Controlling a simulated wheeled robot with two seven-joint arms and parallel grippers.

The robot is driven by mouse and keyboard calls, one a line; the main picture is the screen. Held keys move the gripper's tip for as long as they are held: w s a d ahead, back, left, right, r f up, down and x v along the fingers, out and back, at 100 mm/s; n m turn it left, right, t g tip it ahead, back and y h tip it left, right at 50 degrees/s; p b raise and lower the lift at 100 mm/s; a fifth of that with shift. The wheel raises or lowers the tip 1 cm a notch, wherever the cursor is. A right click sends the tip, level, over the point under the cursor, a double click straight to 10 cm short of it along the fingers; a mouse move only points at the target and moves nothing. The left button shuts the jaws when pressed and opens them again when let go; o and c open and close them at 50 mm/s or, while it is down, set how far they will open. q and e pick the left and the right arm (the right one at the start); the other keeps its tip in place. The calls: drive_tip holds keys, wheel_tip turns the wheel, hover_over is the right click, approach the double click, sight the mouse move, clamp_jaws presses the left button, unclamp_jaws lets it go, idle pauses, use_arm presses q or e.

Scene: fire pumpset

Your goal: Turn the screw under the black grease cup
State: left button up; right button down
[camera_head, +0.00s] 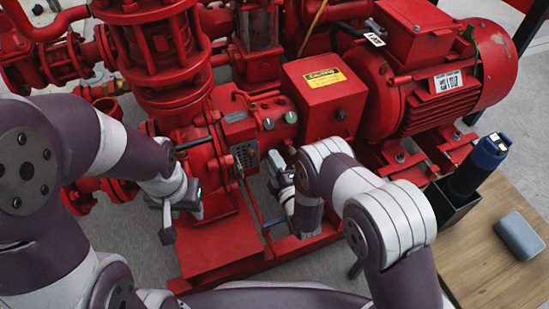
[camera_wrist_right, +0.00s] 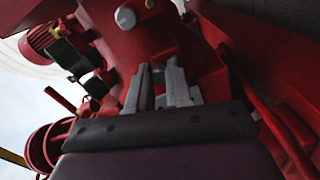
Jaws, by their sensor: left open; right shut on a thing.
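In the head view my right gripper (camera_head: 276,170) is beside the front of the pump, partly covered by my right arm. I cannot pick out the black grease cup with certainty in either view. My left gripper (camera_head: 174,214) is open and empty in front of the pump, above the red base plate (camera_head: 215,250), with its fingers pointing down.
A large red motor (camera_head: 450,75) stands at the right behind a red box with a yellow label (camera_head: 335,95). A wooden table (camera_head: 490,255) at the lower right bears a grey case (camera_head: 519,236) and a black holder with a blue-and-black tool (camera_head: 480,165). Red pipes crowd the upper left.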

drive_tip(key=shift+f+n+p, duration=0.1)
drive_tip(key=shift+n+p, duration=1.05)
drive_tip(key=shift+n, duration=2.65)
drive_tip(key=c, duration=1)
unclamp_jaws()
drive_tip(key=shift+c, duration=0.2)
drive_tip(key=p+v, duration=0.5)
drive_tip(key=v, duration=0.7)
drive_tip(key=shift+s, duration=0.35)
